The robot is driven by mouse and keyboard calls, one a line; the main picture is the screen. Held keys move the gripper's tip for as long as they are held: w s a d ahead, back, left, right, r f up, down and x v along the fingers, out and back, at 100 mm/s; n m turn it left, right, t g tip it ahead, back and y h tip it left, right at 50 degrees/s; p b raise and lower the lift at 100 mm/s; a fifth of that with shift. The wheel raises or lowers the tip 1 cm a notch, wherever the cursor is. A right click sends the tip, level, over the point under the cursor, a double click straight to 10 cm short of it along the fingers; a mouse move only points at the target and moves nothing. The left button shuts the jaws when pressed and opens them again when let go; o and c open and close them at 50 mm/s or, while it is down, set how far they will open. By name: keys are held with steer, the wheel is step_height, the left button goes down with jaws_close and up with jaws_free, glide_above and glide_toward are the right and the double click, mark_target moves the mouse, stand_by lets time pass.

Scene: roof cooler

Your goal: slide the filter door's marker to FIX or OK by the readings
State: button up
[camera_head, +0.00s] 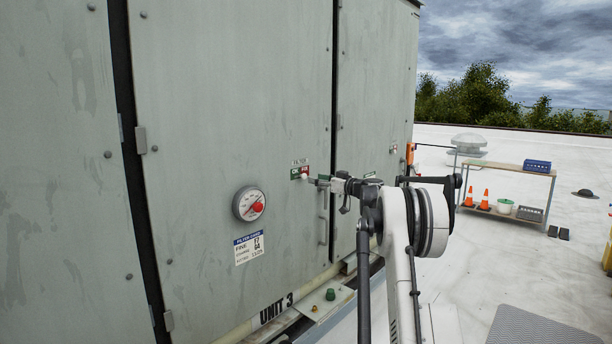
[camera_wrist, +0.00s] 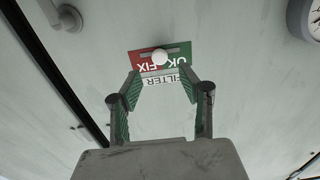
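The filter marker is a pale round knob (camera_wrist: 160,57) on a green and red OK/FIX plate (camera_head: 295,172) on the grey door. In the wrist view the plate is upside down and the knob sits near its middle, by the boundary of the colours. My gripper (camera_wrist: 160,85) is open and empty, its two green-padded fingers either side of the plate's FILTER label, just short of the knob. In the head view my gripper (camera_head: 316,180) reaches the plate from the right. A round gauge (camera_head: 249,204) with a red area is left of the plate; its reading is too small to tell.
A filter check card (camera_head: 249,247) sits below the gauge, its print mostly unreadable. A door handle (camera_head: 323,220) stands out below my gripper. A bench (camera_head: 508,169) with cones and boxes is at the right. White roof lies open between.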

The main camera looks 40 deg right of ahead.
mark_target(305, 176)
steer(key=w, duration=0.2)
steer(key=w+p, duration=0.1)
steer(key=w, duration=0.1)
steer(key=w+a, duration=0.1)
steer(key=w, duration=0.1)
steer(key=shift+w, duration=0.2)
jaws_close()
